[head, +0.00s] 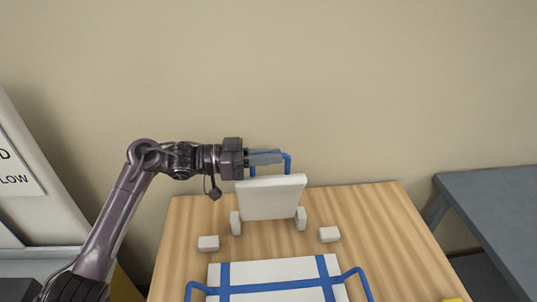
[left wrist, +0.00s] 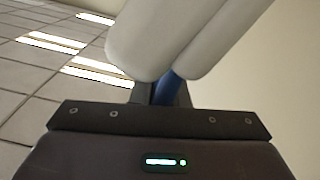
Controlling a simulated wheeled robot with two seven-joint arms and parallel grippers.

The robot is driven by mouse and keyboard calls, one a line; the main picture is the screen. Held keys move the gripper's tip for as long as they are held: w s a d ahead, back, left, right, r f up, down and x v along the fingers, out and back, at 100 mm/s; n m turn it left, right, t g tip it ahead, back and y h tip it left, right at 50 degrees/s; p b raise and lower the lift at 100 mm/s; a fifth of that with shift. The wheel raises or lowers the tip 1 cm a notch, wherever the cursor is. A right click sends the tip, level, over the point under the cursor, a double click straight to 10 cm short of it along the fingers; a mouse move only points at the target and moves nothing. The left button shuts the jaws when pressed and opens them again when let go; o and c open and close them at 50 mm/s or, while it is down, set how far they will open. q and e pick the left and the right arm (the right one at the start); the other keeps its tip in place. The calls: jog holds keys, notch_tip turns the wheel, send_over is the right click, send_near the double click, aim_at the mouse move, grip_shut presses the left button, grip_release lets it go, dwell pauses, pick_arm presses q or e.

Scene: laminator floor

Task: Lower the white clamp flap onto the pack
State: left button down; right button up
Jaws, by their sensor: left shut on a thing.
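The white clamp flap (head: 271,198) stands raised, close to upright, between two white hinge posts near the back of the wooden table. A blue handle (head: 287,162) rises from its top edge. My left gripper (head: 270,157) comes in from the left and is shut on the blue handle. In the left wrist view the white flap (left wrist: 180,40) fills the top middle, with a bit of blue handle (left wrist: 167,88) at the fingers, which are mostly hidden. The white pack (head: 270,272) with blue straps lies flat in front of the flap. My right gripper is not in view.
The wooden table (head: 385,225) holds two small white blocks (head: 208,243) (head: 330,234) beside the flap. Blue side handles (head: 358,275) flank the pack. A yellow thing shows at the front right corner. A grey table (head: 490,205) stands right; a signed white panel (head: 20,165) stands left.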

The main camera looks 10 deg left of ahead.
aim_at(271, 188)
pick_arm(q)
jog(key=s+f+m, duration=0.1)
jog(key=s, duration=0.1)
jog(key=s+d+b, duration=0.1)
jog(key=s, duration=0.1)
jog(key=s+f+m, duration=0.1)
jog(key=s, duration=0.1)
jog(key=shift+s+d+f+m, duration=0.15)
jog(key=shift+s+f+m, duration=0.15)
jog(key=shift+s, duration=0.1)
jog(key=s+d+f+m+b, duration=0.1)
jog(key=s+f+m+b, duration=0.3)
jog(key=s, duration=0.4)
jog(key=shift+s+d+f+b, duration=0.2)
jog(key=shift+d+f+b, duration=0.15)
jog(key=shift+f+b, duration=0.45)
jog(key=shift+r, duration=0.1)
jog(key=c, duration=1.5)
grip_release()
jog(key=shift+o, duration=0.2)
